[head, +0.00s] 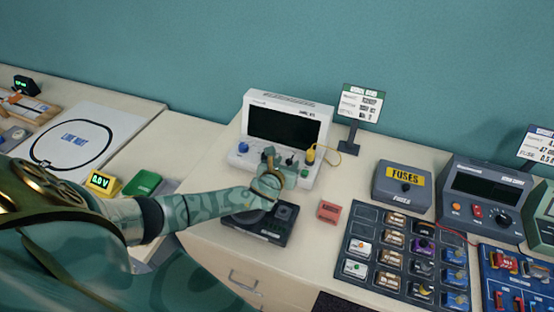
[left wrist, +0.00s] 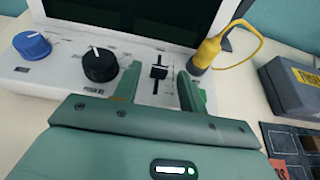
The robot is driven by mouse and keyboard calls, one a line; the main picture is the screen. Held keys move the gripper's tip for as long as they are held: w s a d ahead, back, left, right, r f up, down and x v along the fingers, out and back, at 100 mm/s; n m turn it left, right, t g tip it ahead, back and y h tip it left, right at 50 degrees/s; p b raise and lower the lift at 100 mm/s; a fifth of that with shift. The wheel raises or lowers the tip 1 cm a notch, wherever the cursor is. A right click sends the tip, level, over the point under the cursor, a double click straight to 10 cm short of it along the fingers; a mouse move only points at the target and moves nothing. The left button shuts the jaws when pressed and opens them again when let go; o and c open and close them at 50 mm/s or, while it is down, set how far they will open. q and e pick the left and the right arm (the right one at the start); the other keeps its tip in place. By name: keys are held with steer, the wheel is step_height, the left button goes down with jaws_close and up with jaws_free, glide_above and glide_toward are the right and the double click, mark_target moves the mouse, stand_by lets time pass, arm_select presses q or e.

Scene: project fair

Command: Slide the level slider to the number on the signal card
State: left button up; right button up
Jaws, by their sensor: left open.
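The white instrument (head: 288,122) with a dark screen stands at the back of the table. My left gripper (left wrist: 157,84) is open, one finger on each side of the slider, with gaps to the cap. In the head view my left gripper (head: 280,170) covers the slider. The signal card (head: 361,103) stands on a dark post right of the instrument; its print is too small to read. My right gripper is not in view.
A blue knob (left wrist: 32,45) and a black knob (left wrist: 100,64) lie left of the slider. A yellow plug (left wrist: 207,52) with a cable is close on the right. A grey fuse box (head: 402,184) and a tray of fuses (head: 375,217) stand further right.

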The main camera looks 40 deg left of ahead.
arm_select(q)
steer(key=p+v, duration=0.3)
steer(key=v, duration=1.1)
steer(key=shift+s, duration=0.3)
steer(key=shift+d, duration=0.15)
